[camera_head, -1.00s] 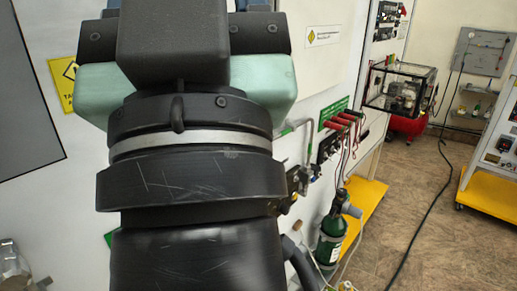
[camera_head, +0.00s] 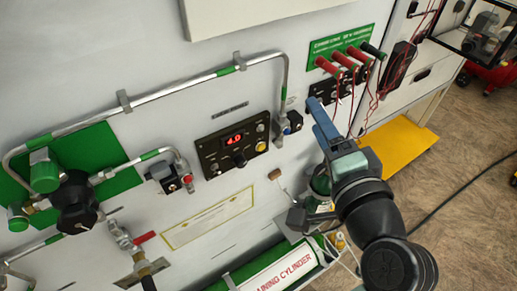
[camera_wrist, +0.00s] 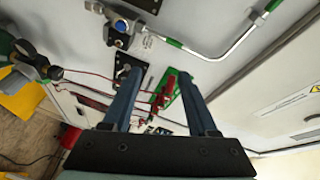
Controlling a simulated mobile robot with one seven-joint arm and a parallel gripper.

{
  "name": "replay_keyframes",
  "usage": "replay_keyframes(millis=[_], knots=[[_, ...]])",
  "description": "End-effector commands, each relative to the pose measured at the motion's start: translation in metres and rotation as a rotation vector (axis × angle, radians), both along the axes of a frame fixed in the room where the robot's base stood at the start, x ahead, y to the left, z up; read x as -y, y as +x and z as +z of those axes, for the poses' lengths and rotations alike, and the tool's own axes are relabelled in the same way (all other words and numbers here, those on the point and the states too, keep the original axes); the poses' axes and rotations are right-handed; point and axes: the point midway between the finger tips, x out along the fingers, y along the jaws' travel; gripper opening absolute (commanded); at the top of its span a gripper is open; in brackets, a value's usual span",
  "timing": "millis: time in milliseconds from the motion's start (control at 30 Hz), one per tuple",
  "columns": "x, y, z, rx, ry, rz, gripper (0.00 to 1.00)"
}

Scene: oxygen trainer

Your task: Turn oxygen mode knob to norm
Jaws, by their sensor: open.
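My gripper (camera_head: 318,110) is at the right of the wall panel in the head view, its blue fingers pointing up and left. In the wrist view its two fingers (camera_wrist: 160,78) are apart with nothing held between them. A black control box (camera_head: 233,145) with a lit red display is left of the gripper, with a dark knob (camera_head: 239,160) below the display and a yellow button at its right. A smaller black switch panel (camera_head: 322,88) is close to the fingertips. Labels are too small to read, so I cannot tell which control is the oxygen mode knob.
Red-handled plugs (camera_head: 343,61) with hanging wires are just above and right of my gripper. A metal pipe (camera_head: 185,87) runs above the control box. A blue-capped valve (camera_head: 293,122) is left of the fingers. A green cylinder (camera_head: 319,187) stands behind my wrist.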

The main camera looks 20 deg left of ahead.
Motion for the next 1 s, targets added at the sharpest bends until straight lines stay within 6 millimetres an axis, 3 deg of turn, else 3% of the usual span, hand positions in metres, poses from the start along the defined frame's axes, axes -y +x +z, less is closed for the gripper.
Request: replay_keyframes(millis=[33, 100, 200, 300, 433, 667, 1000], knots=[[-0.001, -0.013, -0.033, -0.129, 0.122, 0.050, 0.59], [-0.005, -0.035, -0.065, -0.286, 0.300, 0.124, 0.59], [-0.008, -0.068, -0.095, -0.466, 0.528, 0.208, 0.59], [-0.007, -0.094, -0.109, -0.585, 0.696, 0.270, 0.59], [-0.005, -0.113, -0.115, -0.663, 0.819, 0.316, 0.59], [-0.020, -0.108, -0.113, -0.682, 0.850, 0.332, 0.59], [-0.077, -0.068, -0.111, -0.680, 0.848, 0.333, 0.59]])
